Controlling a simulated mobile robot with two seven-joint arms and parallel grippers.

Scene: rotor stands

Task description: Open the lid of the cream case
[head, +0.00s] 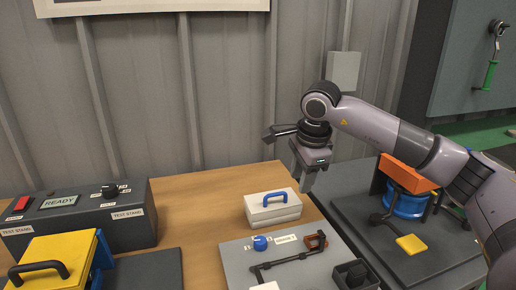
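The cream case (273,214) sits on the wooden bench at the middle of the head view. Its lid is down and carries a blue handle (275,198) on top. My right gripper (306,186) hangs above and a little to the right of the case, pointing down and not touching it. Its fingers show nearly edge-on, so I cannot tell whether they are open or shut. I see nothing held in it. My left gripper is out of view.
A grey panel (235,263) with a blue knob, black pipe and red bracket lies in front of the case. A yellow case (50,262) and a dark test stand box (75,222) are at left. A dark stand with an orange block (408,174) is at right. Bare wood (195,210) lies left of the case.

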